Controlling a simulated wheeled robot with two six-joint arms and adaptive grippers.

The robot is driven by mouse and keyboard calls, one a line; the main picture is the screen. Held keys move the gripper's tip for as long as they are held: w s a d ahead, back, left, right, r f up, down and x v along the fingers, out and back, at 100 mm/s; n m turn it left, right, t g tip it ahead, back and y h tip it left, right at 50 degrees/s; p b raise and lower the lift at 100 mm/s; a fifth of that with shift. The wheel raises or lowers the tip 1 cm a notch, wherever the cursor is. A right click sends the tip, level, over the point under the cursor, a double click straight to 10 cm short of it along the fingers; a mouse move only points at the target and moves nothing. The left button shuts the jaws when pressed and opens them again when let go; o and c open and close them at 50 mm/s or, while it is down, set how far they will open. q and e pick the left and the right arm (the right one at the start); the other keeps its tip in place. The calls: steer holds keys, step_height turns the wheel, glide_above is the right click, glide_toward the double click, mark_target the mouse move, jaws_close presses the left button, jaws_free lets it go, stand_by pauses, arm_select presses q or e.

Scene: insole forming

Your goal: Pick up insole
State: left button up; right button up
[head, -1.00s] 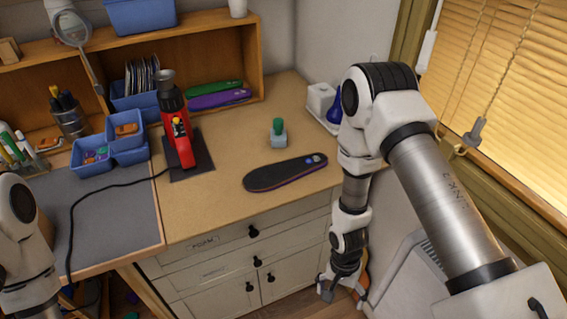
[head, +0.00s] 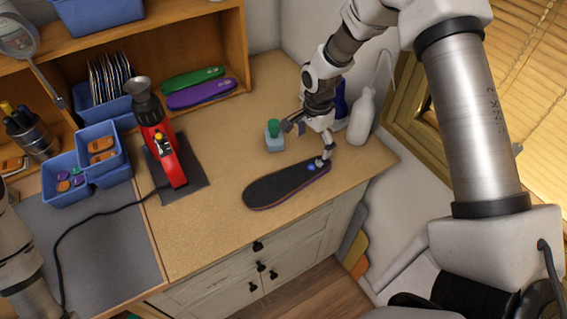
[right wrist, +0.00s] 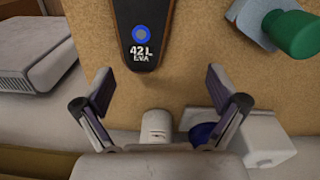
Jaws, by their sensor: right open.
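A dark insole (head: 275,187) with a thin purple edge lies flat on the tan worktop. My right gripper (head: 308,142) is over the right end of the insole in the head view. It also shows in the right wrist view (right wrist: 162,92), with its fingers spread wide and nothing between them. Part of my left arm shows at the left edge of the head view; its gripper is out of sight.
A green-handled block (head: 274,138) stands just behind the insole. A red tool (head: 160,140) stands on a dark mat to the left. White and blue bottles (head: 361,117) stand at the right. Green and purple insoles (head: 203,92) lie at the back. The worktop's front is clear.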

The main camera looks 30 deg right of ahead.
mark_target(314, 164)
steer(key=s, duration=0.1)
steer(key=s+f+p, duration=0.2)
steer(key=s, duration=0.1)
steer(key=shift+a, duration=0.2)
steer(key=f, duration=0.1)
steer(key=w+f, duration=0.2)
steer(key=f, duration=0.1)
steer(key=shift+p, duration=0.3)
steer(key=shift+s+r, duration=0.15)
steer(key=shift+c, duration=1.3)
steer(key=shift+s+r, duration=0.2)
steer(key=shift+s, duration=0.15)
steer(key=c, duration=0.8)
steer(key=shift+w+f, duration=0.1)
steer(key=shift+c, duration=0.6)
arm_select(q)
steer(key=s+r, duration=0.2)
steer(key=r, duration=0.1)
steer(key=shift+s+r, duration=0.1)
steer(key=shift+r, duration=0.05)
